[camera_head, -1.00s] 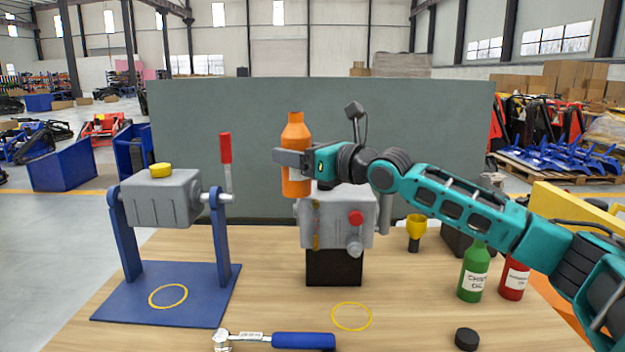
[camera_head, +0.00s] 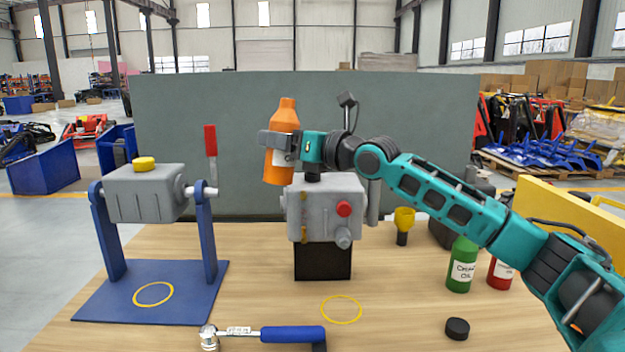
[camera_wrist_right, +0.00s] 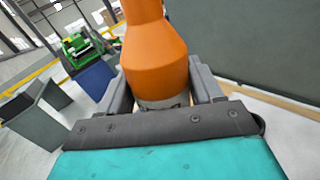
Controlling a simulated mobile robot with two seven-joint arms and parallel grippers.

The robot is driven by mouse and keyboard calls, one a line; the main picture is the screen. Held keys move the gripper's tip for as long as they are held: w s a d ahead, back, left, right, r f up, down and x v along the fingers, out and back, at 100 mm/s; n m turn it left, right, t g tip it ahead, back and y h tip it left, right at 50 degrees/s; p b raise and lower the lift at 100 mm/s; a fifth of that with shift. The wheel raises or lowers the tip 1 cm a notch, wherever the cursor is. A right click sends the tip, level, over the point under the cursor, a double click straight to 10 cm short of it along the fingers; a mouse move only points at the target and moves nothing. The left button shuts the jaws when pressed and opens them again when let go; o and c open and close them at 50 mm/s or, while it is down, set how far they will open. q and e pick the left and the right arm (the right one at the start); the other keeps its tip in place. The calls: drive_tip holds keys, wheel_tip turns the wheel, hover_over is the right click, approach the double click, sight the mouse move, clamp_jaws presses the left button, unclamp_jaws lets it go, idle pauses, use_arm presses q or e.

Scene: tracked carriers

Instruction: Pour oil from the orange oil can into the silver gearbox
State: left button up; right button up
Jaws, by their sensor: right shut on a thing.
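The orange oil can (camera_head: 285,118) is held in the air, slightly tilted with its top leaning right. My right gripper (camera_head: 280,142) is shut around its middle. In the right wrist view the can (camera_wrist_right: 153,60) fills the space between the jaws, its top cut off by the frame. Below and right of the can stands a silver-grey gearbox (camera_head: 322,208) with a red knob, on a black block. A dark neck (camera_head: 312,174) shows on its top, partly behind my gripper. The can's base is above the gearbox's left part, apart from it. My left gripper is not in view.
Another grey box (camera_head: 145,195) with a yellow cap (camera_head: 144,163) hangs in a blue stand (camera_head: 100,300) at left. A yellow funnel (camera_head: 404,217), green bottle (camera_head: 462,265) and red bottle (camera_head: 500,273) stand right. A blue-handled wrench (camera_head: 292,334) and black disc (camera_head: 457,328) lie in front.

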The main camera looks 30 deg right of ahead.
drive_tip(key=shift+d+m+b, duration=0.25)
drive_tip(key=shift+m+b, duration=0.25)
drive_tip(key=shift+m, duration=0.3)
drive_tip(key=shift+d+m+b, duration=0.1)
drive_tip(key=shift+m+b, duration=0.2)
drive_tip(key=shift+m, duration=0.2)
drive_tip(key=shift+w+d+f+m+t+b, duration=0.1)
drive_tip(key=shift+d+m+t+b, duration=0.25)
drive_tip(key=shift+m, duration=0.35)
drive_tip(key=shift+d+f+m, duration=0.1)
drive_tip(key=shift+d+m, duration=0.05)
drive_tip(key=shift+m, duration=0.65)
drive_tip(key=shift+m+b, duration=0.3)
drive_tip(key=shift+m, duration=0.3)
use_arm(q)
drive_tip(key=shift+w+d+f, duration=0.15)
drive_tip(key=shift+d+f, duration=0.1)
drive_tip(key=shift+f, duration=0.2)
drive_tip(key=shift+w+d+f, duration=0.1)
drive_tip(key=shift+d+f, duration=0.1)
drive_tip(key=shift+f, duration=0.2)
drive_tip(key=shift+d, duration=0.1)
use_arm(e)
drive_tip(key=shift+f+m+t, duration=0.15)
drive_tip(key=shift+m+t, duration=0.1)
drive_tip(key=shift+m, duration=0.05)
